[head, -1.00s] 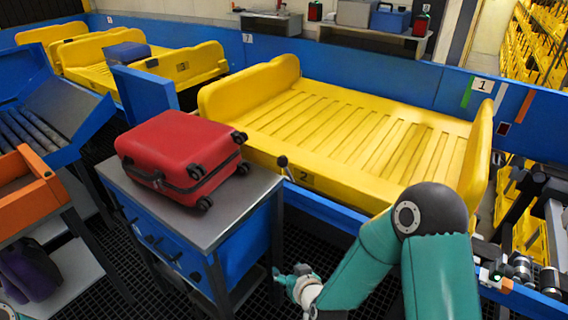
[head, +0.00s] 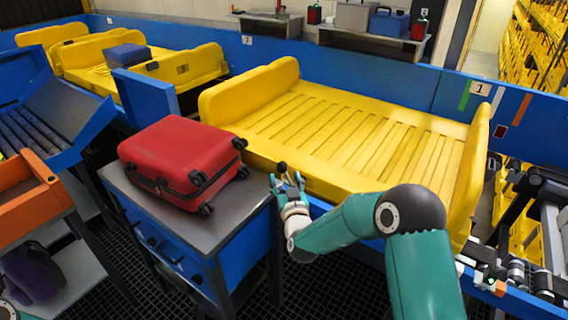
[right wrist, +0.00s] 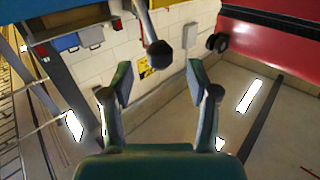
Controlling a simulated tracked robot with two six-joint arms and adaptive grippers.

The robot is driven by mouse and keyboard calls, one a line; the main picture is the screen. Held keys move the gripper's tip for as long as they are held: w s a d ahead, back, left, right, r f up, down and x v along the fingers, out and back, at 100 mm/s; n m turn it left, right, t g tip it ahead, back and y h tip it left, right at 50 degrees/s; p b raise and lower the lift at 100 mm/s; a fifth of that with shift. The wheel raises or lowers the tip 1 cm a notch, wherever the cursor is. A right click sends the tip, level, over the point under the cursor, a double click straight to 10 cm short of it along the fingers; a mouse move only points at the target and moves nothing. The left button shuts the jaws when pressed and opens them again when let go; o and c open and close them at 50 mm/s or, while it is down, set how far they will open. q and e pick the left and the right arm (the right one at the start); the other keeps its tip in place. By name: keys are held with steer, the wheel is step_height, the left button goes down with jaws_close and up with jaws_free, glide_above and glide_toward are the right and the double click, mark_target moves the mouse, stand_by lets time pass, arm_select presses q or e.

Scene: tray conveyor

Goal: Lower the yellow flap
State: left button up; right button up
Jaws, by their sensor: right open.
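The yellow flap (head: 335,180) appears to be the low front side of the large yellow tray (head: 350,128), and I cannot tell its exact edges. A dark ball knob (head: 282,167) on a lever stands at this front side. My right gripper (head: 285,181) is open at the knob, its fingers pointing up. In the right wrist view the ball knob (right wrist: 159,52) and its rod show just beyond the two spread fingers (right wrist: 160,85), apart from both. My left gripper is not in view.
A red suitcase (head: 180,153) lies on a blue cabinet (head: 248,243) with a grey top, close left of my right gripper. More yellow trays (head: 185,68) stand at the back left. An orange bin (head: 35,205) is at the left edge.

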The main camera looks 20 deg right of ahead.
mark_target(283, 171)
steer(key=shift+w+d+p, duration=0.2)
steer(key=shift+w+p, duration=0.15)
steer(key=shift+w, duration=1.1)
steer(key=shift+w+d+p, duration=0.15)
steer(key=shift+w+p, duration=0.15)
steer(key=shift+w, duration=1.15)
jaws_close()
